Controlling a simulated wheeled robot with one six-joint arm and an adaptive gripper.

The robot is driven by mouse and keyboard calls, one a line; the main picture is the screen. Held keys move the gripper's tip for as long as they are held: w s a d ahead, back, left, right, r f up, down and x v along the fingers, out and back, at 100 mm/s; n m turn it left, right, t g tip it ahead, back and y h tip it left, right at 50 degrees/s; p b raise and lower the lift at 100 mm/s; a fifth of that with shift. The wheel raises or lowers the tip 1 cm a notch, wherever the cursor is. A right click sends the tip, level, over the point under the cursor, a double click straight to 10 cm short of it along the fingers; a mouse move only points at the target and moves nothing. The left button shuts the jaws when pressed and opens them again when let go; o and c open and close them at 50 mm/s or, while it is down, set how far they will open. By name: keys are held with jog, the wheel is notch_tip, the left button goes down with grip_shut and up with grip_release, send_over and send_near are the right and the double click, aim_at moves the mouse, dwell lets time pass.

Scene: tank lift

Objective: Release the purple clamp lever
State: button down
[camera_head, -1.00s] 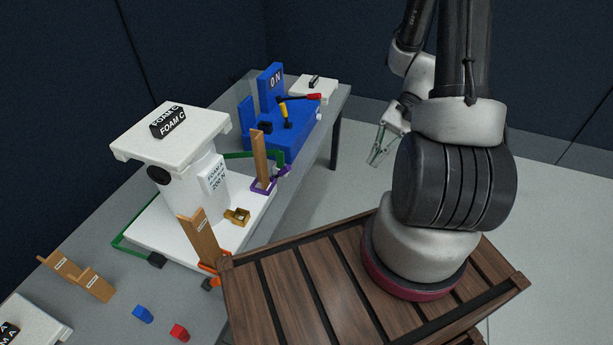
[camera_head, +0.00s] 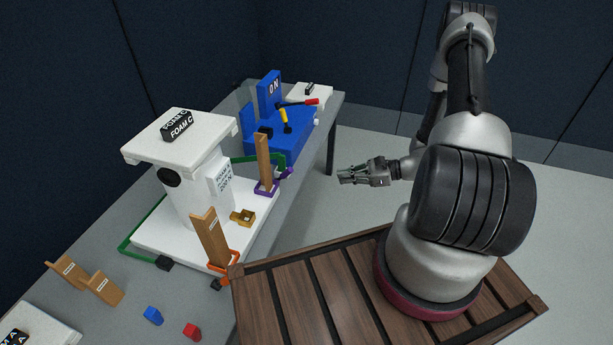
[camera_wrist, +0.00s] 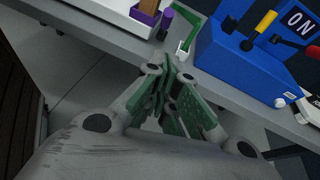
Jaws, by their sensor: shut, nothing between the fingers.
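The purple clamp (camera_head: 266,191) sits at the right edge of the white base plate, at the foot of an upright wooden post (camera_head: 263,160). Its lever (camera_head: 286,173) sticks out to the right, towards the table edge. In the wrist view the purple lever (camera_wrist: 166,17) shows at the top, left of the green frame. My gripper (camera_head: 341,176) is shut and empty, in the air beyond the table edge, right of the lever and apart from it. In the wrist view its fingers (camera_wrist: 178,62) point towards the table edge.
A blue box with an ON plate (camera_head: 285,133) and levers stands behind the clamp. A green bar (camera_head: 245,158) runs near the post. A white press (camera_head: 195,185), an orange clamp (camera_head: 222,270) and a brass block (camera_head: 243,217) are left. The wooden deck (camera_head: 330,290) lies in front.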

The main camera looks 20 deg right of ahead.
send_near(282, 175)
jog(key=shift+w+a+f, duration=0.35)
jog(key=shift+f, duration=0.25)
jog(key=shift+w+a+f, duration=0.35)
jog(key=shift+w+f, duration=0.05)
jog(key=shift+f, duration=0.15)
jog(key=shift+r, duration=0.15)
jog(key=shift+w+a+r+h, duration=0.15)
jog(key=shift+r+h, duration=0.05)
jog(key=shift+h, duration=0.2)
